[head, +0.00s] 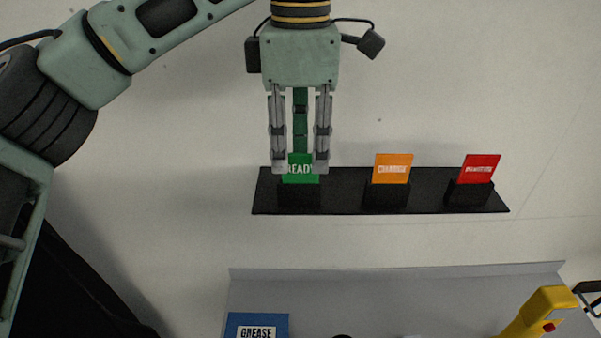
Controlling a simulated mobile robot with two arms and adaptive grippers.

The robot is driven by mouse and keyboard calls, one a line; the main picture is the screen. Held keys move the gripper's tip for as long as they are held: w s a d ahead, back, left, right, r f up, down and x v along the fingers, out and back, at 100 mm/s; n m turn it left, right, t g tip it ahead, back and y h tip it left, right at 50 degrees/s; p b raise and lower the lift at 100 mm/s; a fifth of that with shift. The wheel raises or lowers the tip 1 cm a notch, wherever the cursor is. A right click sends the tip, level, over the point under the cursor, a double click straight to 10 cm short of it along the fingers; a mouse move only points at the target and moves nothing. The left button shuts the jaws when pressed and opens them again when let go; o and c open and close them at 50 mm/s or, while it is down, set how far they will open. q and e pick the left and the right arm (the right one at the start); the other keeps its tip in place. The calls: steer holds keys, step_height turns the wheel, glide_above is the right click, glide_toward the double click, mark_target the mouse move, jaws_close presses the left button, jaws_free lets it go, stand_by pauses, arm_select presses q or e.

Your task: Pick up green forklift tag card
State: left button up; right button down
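The green tag card (301,179) reads "READY" and stands upright in the left slot block of a black holder strip (335,204). My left gripper (300,167) hangs over the card with its fingers pointing down, one on each side of the card's upper part. The fingers are apart. I cannot tell whether they touch the card's edges. The fingers hide part of the card's sides. My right gripper is not in view.
An orange card (393,167) and a red card (480,168) stand in the other blocks of the strip. Below is a grey tray (400,290) with a blue grease box (270,322) and a yellow tool (540,312). The pale surface around the strip is clear.

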mark_target(301, 179)
arm_select(q)
steer(key=shift+w+f+p, duration=0.1)
steer(key=shift+f+p, duration=0.2)
steer(key=shift+f, duration=1)
steer(key=shift+c, duration=0.5)
jaws_close()
